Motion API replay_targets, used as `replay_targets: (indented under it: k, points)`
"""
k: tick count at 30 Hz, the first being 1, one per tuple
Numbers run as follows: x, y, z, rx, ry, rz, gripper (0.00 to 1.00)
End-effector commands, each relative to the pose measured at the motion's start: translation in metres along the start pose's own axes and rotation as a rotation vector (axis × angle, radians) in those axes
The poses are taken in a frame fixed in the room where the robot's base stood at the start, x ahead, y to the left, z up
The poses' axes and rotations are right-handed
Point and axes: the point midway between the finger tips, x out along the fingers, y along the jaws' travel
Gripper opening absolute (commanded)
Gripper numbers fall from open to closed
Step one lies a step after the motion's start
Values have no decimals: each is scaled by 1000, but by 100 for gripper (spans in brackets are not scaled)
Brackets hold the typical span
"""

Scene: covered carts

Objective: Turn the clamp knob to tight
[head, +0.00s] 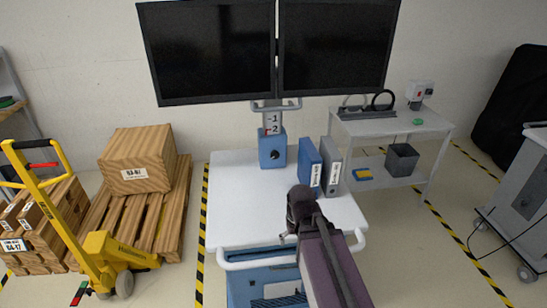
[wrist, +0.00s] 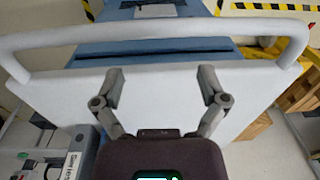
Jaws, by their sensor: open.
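The clamp knob (head: 275,154) is a small dark knob on the front of a blue clamp block (head: 272,147), low on the monitor column at the back of the white cart top (head: 235,205). A plate marked 1 and 2 (head: 272,123) with a red mark sits just above the block. My gripper (wrist: 161,75) is open and empty in the wrist view, its fingers spread over the white cart top and toward the cart's front rail. The knob is not in the wrist view. In the head view my arm reaches over the cart's front, well apart from the knob.
A blue binder (head: 308,165) and a grey binder (head: 331,168) stand right of the clamp block. Two monitors (head: 270,50) hang above. A white push rail (head: 290,258) crosses the cart's front. The left of the cart top is clear.

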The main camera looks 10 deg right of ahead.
Motion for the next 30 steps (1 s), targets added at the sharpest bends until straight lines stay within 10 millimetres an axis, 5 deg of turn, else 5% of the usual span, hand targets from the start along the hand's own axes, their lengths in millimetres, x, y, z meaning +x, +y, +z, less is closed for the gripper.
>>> replay_targets:
  k: [9,18,23,30]
  points:
    - [25,-42,-72,-54,273,-256,94]
    - [15,-82,-165,-4,691,-551,94]
    - [1,-83,-209,94,907,-664,94]
    - [-13,-56,-264,338,1187,-763,94]
